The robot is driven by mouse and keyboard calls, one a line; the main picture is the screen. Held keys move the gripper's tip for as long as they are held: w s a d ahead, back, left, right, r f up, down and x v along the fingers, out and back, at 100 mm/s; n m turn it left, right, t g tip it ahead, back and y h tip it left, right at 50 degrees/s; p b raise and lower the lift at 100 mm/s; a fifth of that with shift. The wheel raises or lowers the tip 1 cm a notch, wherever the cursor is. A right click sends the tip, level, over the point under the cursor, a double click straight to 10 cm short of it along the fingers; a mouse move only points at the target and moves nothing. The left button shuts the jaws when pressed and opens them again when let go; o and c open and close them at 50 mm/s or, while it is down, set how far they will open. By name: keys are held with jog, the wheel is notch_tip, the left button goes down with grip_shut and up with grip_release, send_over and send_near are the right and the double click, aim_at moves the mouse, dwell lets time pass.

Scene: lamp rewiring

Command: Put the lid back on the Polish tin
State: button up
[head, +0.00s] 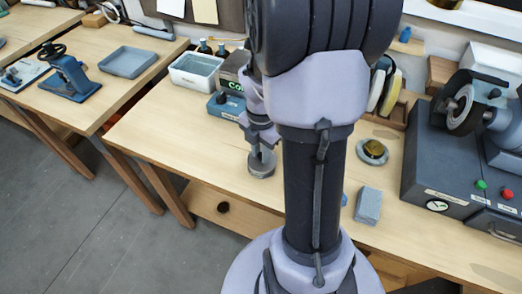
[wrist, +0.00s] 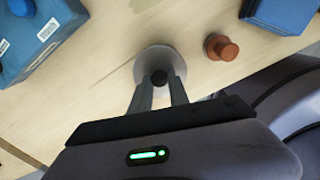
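The lid is a round grey disc (head: 261,171) with a dark knob, on the wooden bench left of my arm column. It also shows in the wrist view (wrist: 147,68), face on. My gripper (head: 261,150) points down right over it. In the wrist view its fingertips (wrist: 160,85) stand on either side of the knob, very close to it. I cannot tell whether they press on it or whether the lid touches the bench. A round open tin with amber content (head: 373,149) sits to the right, beyond my arm, and is out of the wrist view.
A reddish-brown knobbed piece (wrist: 221,47) lies right of the lid in the wrist view. A grey block (head: 368,206) lies near the front edge. A grinder machine (head: 440,165) fills the right. A blue labelled box (head: 226,107) and a white bin (head: 195,78) stand behind the lid.

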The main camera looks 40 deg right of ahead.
jog(key=o, duration=0.4)
jog(key=shift+o, duration=0.2)
jog(key=shift+r, duration=0.1)
notch_tip(320, 180, up, 13)
jog(key=p, duration=0.6)
jog(key=a+r+m+t, duration=0.3)
jog(key=a+r+m, duration=0.4)
jog(key=a+m, duration=0.3)
jog(key=s+a+r+m+t+y, duration=0.3)
jog(key=s+a+m, duration=0.4)
jog(key=a+m, duration=0.65)
notch_tip(320, 180, down, 6)
jog(key=h+b, duration=0.1)
jog(key=b, duration=0.6)
